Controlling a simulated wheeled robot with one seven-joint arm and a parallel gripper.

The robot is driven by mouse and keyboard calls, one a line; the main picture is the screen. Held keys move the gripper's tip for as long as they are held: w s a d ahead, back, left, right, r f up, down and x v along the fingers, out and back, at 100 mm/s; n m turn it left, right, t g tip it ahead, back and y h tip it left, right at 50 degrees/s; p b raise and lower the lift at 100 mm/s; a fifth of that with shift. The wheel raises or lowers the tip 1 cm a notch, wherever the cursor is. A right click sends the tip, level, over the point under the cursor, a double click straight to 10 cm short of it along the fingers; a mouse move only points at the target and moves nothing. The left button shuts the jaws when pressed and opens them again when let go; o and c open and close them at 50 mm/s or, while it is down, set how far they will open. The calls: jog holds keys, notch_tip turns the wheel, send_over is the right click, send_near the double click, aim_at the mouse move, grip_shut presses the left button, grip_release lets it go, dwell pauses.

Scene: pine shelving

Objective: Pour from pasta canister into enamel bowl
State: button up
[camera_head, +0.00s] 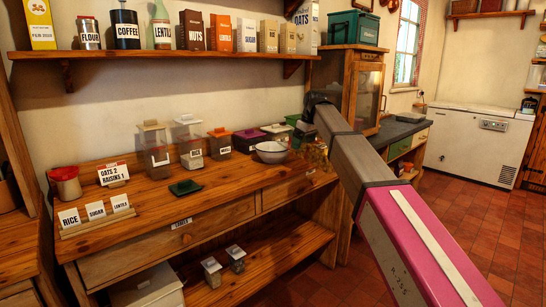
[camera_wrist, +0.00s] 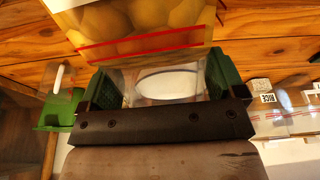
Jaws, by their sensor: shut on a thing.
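The white enamel bowl (camera_head: 271,158) stands on the wooden counter, right of the labelled canisters. My gripper (camera_wrist: 163,80) is shut on a clear canister (camera_wrist: 150,45) with large yellow pieces and red lines on its wall, which looks like the pasta canister. It lies between the green finger pads and fills the upper middle of the wrist view. A white oval shows through its clear part; I cannot tell if it is the bowl. In the head view, yellowish-brown contents show just right of the bowl, and my arm hides most of the gripper. I cannot tell the canister's exact tilt.
Several canisters, one marked RICE (camera_head: 191,153), stand left of the bowl. A purple box (camera_head: 248,140) is behind it. A dark green tray (camera_head: 185,187) and label cards (camera_head: 95,210) lie further left. A shelf (camera_head: 160,54) runs above. The counter front is mostly clear.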

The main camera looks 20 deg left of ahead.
jog(key=shift+w+a+r+h, duration=0.15)
jog(key=shift+r+h, duration=0.1)
jog(key=shift+h, duration=0.05)
dwell(0.4)
jog(key=shift+r, duration=0.15)
jog(key=shift+a+r+g+h, duration=0.1)
jog(key=shift+r+g+h, duration=0.2)
jog(key=shift+h, duration=0.1)
